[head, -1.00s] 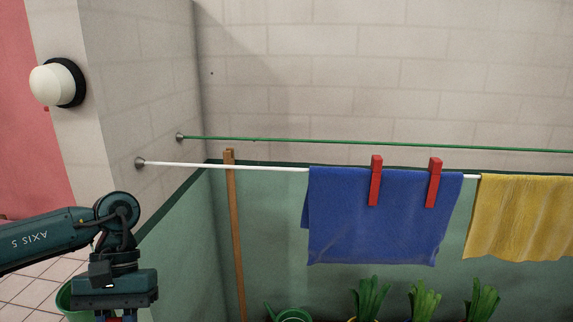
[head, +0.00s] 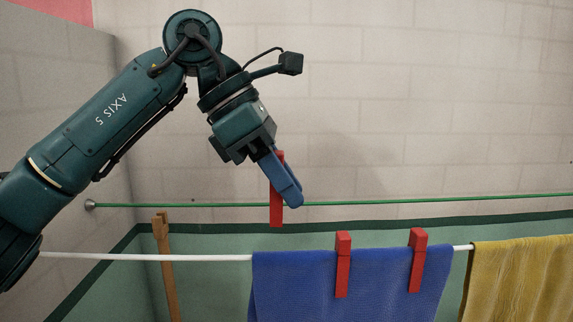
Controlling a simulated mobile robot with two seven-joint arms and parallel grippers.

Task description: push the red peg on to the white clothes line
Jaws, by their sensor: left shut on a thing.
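My left gripper (head: 284,184) is shut on a red peg (head: 277,212), which hangs down from its blue fingers. The held peg shows above the blue towel's left end, with a gap between its lower end and the white clothes line (head: 205,257) in the picture. The white line runs left to right and passes under the blue towel. Two other red pegs, one in the middle (head: 342,273) and one at the right (head: 417,268), sit upright over the towel's top edge. My right gripper is not in view.
The blue towel (head: 310,295) and a yellow towel (head: 525,285) hang on the white line. A green line (head: 400,201) runs behind, near the tiled wall. A wooden post (head: 165,260) stands at the left. The space above the lines is clear.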

